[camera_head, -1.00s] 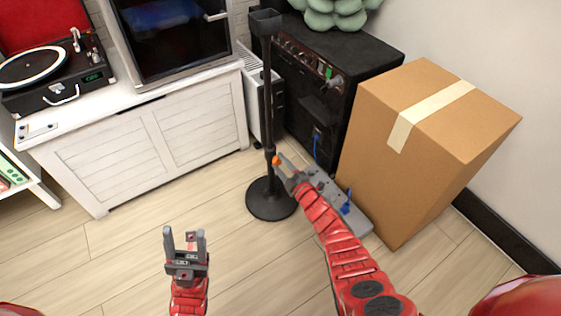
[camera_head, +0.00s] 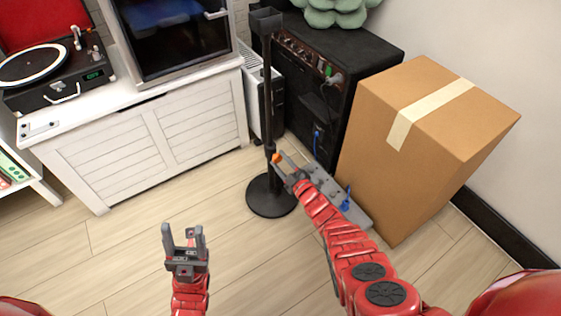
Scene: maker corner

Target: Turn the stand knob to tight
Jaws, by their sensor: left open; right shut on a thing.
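The black stand (camera_head: 267,100) rises upright from a round base (camera_head: 264,203) on the floor. Its small orange knob (camera_head: 277,158) sits low on the pole, on the right side. My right gripper (camera_head: 281,163) is shut on the knob, and its fingers partly hide it. I cannot tell the knob's turn setting from here. My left gripper (camera_head: 183,240) is open and empty, low over the floor and left of the stand base, away from the pole.
A large cardboard box (camera_head: 440,115) stands right of my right arm. A black amplifier (camera_head: 310,95) and a grey pedalboard with blue plugs (camera_head: 352,212) are behind the arm. A white cabinet (camera_head: 130,160) stands at left. The floor around the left gripper is clear.

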